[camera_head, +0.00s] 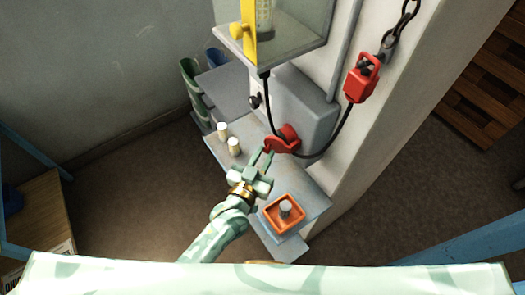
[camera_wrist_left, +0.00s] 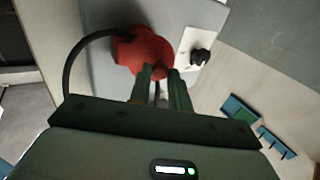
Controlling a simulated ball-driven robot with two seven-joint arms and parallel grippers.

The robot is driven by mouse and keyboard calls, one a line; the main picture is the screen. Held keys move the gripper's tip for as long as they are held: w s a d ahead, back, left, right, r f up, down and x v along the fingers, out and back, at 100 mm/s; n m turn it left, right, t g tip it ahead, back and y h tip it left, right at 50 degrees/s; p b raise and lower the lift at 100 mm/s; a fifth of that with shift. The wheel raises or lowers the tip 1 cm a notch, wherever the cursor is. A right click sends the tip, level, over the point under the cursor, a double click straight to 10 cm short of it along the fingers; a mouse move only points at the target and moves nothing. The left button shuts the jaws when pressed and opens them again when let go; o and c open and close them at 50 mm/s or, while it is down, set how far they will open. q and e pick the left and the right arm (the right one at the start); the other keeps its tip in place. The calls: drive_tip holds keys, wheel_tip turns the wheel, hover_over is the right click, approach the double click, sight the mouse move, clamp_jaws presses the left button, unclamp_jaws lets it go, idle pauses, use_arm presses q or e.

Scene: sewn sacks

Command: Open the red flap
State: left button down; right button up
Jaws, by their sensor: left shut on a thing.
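The red flap (camera_head: 288,136) is on the front of a grey box (camera_head: 300,105) fixed to the pale wall. Its lower edge sticks out toward my left gripper (camera_head: 264,153). My left gripper is shut on this red edge, with a fingertip on each side. In the left wrist view, the red flap (camera_wrist_left: 140,48) lies just beyond the fingertips (camera_wrist_left: 160,72), which hold its near edge. What is behind the flap is hidden. My right gripper is not in view.
A black cable loops beside the flap to a red padlock-shaped piece (camera_head: 362,78) on a chain. Two pale cylinders (camera_head: 234,146) and an orange tray (camera_head: 270,221) with a small cylinder stand on the grey shelf (camera_head: 300,190). A clear case with a yellow lever (camera_head: 248,32) hangs above.

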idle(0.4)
use_arm(q)
drive_tip(key=c, duration=1.3)
unclamp_jaws()
drive_tip(key=b+v, duration=0.1)
drive_tip(key=v, duration=1.5)
drive_tip(key=shift+s, duration=0.2)
